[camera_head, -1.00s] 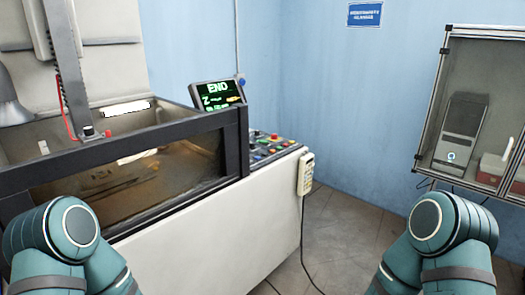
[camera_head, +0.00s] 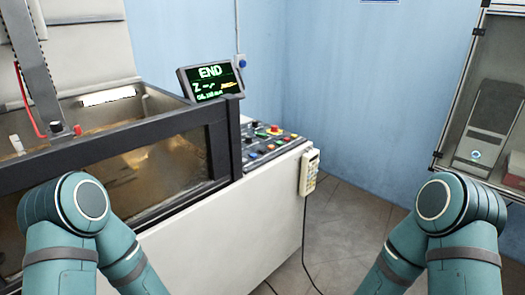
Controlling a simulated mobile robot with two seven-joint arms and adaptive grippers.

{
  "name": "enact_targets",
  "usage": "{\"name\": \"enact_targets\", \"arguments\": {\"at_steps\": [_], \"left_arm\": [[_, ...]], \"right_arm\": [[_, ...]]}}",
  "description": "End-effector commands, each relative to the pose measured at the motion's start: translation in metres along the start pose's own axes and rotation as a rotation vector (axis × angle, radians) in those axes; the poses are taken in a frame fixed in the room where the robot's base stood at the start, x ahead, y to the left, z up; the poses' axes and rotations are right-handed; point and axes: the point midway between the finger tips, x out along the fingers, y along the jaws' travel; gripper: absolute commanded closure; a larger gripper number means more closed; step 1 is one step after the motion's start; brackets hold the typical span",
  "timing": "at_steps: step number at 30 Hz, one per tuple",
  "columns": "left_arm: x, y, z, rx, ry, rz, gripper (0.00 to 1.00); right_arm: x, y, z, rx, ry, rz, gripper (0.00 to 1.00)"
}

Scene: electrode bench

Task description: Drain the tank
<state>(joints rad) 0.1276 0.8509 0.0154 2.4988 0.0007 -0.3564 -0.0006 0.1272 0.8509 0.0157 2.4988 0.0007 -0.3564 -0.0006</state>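The tank (camera_head: 105,150) is on the left, with a dark frame and a clear front window. Brownish liquid (camera_head: 150,162) shows inside it. A display (camera_head: 212,82) on the tank's right corner reads "END" and a Z value. A control panel (camera_head: 265,142) with several coloured buttons and knobs, one of them red on yellow, lies right of the tank. A white hand controller (camera_head: 309,172) hangs on the panel's right side by a dark cable. Only teal links of my two arms show at the lower left and lower right. Both grippers are out of view.
A framed cabinet holding a grey computer tower (camera_head: 489,122) stands at the right. Tiled floor (camera_head: 345,225) is open between the machine and the cabinet. A blue wall (camera_head: 350,80) closes off the back. The machine's white front panel (camera_head: 225,230) is close ahead.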

Motion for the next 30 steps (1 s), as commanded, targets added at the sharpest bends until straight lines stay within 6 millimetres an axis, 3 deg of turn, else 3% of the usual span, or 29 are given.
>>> {"name": "enact_targets", "arguments": {"at_steps": [5,9,30], "left_arm": [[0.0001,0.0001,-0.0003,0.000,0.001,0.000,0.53],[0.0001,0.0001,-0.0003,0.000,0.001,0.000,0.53],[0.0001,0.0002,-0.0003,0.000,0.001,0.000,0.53]], "right_arm": [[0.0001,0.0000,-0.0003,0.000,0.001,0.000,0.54],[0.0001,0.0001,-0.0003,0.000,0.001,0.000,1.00],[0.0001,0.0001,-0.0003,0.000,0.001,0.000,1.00]]}}
